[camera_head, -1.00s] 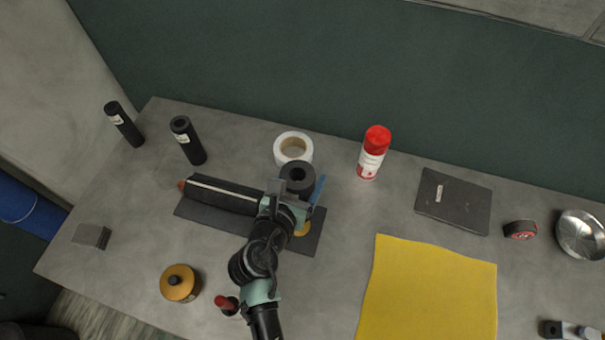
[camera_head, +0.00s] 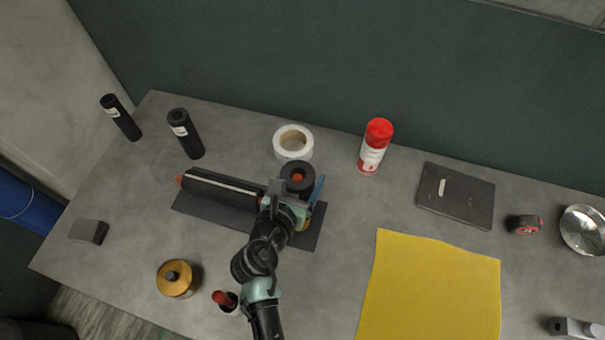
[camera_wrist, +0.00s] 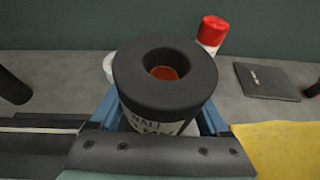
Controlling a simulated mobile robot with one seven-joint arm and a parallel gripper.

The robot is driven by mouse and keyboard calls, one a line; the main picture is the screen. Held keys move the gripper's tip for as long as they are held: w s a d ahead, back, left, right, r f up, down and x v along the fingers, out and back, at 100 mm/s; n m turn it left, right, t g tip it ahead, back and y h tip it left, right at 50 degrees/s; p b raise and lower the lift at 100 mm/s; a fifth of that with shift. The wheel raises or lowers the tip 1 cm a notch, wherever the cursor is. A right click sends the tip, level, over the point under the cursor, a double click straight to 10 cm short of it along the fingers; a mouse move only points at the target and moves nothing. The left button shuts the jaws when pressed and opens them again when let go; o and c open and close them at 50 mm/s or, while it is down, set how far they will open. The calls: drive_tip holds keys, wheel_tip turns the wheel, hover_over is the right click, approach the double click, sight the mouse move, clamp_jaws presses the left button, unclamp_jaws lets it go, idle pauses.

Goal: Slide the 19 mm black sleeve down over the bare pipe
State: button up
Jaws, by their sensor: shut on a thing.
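A thick black foam sleeve (camera_head: 297,170) is upright in my gripper (camera_head: 300,198). In the wrist view the sleeve (camera_wrist: 165,85) fills the middle, with a white printed label partly hidden by my gripper (camera_wrist: 165,125). Its blue fingers are shut on the sleeve's two sides. The copper-orange bare pipe (camera_wrist: 163,73) shows inside the sleeve's bore, below the rim; its end also shows in the head view (camera_head: 298,177). So the sleeve is around the pipe's upper part. The sleeve's lower end and the rest of the upright pipe are hidden.
A black-covered pipe (camera_head: 215,188) lies left of my gripper on a dark mat (camera_head: 190,209). Two black sleeves (camera_head: 120,117) (camera_head: 186,133) stand at the left. A white tape roll (camera_head: 305,134) and red-capped can (camera_head: 374,147) stand behind. A yellow cloth (camera_head: 430,285) lies right.

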drive_tip(key=shift+f+b, duration=0.8)
drive_tip(key=shift+f, duration=0.55)
drive_tip(key=shift+f+b, duration=0.95)
drive_tip(key=shift+f, duration=0.6)
drive_tip(key=o, duration=1.2)
drive_tip(key=shift+o, duration=0.2)
